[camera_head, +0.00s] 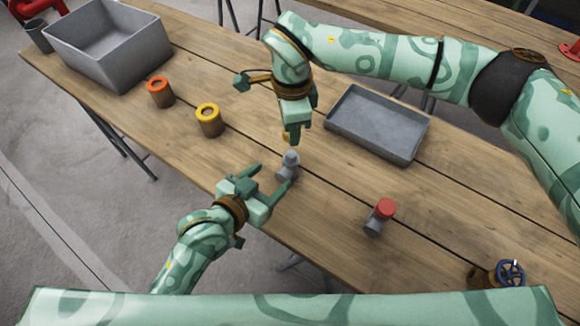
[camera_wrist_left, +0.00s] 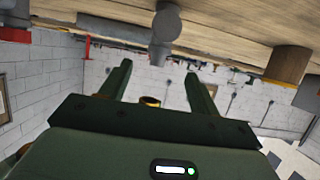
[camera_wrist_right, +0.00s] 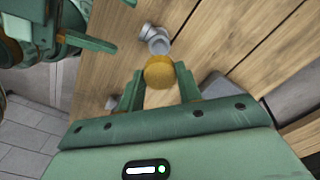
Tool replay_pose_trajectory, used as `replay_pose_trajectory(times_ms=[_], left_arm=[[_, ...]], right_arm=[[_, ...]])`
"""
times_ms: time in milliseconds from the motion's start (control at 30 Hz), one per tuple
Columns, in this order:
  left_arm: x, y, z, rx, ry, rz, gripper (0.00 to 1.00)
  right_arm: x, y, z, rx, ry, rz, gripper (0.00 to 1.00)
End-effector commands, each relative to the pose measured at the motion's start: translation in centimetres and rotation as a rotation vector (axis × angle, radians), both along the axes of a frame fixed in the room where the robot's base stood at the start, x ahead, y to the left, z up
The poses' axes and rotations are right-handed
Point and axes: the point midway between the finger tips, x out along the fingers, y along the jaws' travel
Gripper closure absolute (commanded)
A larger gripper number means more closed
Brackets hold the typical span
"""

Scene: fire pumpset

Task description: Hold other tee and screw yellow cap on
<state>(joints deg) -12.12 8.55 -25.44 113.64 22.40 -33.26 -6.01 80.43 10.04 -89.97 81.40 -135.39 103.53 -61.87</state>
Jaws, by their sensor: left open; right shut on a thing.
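A grey tee (camera_head: 289,166) stands on the table just beyond my left gripper (camera_head: 273,177), which is open and points at it. The tee also shows in the left wrist view (camera_wrist_left: 164,32), beyond the open fingers. My right gripper (camera_head: 294,138) points down above the tee and is shut on the yellow cap (camera_wrist_right: 160,71), which is mostly hidden in the head view. In the right wrist view the grey tee (camera_wrist_right: 156,42) is close past the cap; I cannot tell whether they touch. Another grey tee (camera_head: 373,226) with a red cap (camera_head: 385,208) stands to the right.
A yellow-topped cylinder (camera_head: 208,121) and an orange-topped one (camera_head: 160,92) stand at the left. A deep grey bin (camera_head: 96,73) is at the back left, a shallow grey tray (camera_head: 413,146) right of my right gripper. A blue-wheeled valve (camera_head: 510,272) is at the lower right.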

Motion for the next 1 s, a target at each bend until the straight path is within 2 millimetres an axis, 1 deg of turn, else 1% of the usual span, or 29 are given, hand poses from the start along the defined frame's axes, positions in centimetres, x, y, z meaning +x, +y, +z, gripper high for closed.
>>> replay_pose_trajectory(times_ms=[300,500,700,1000], left_arm=[[4.7,-3.2,-2.3,-0.001,0.001,-0.001,0.38],[6.9,-4.6,-3.3,-0.001,-0.001,0.0,0.38],[7.9,-5.3,-3.8,-0.001,0.0,0.0,0.38],[7.9,-5.4,-3.9,-0.001,0.001,0.0,0.38]], right_arm=[[0.0,0.0,0.0,0.0,0.0,0.001,0.88],[0.0,0.0,0.0,0.0,0.0,0.001,0.88],[0.0,0.0,0.0,0.0,0.0,0.001,0.88],[0.0,0.0,0.0,0.0,0.0,0.001,0.88]])
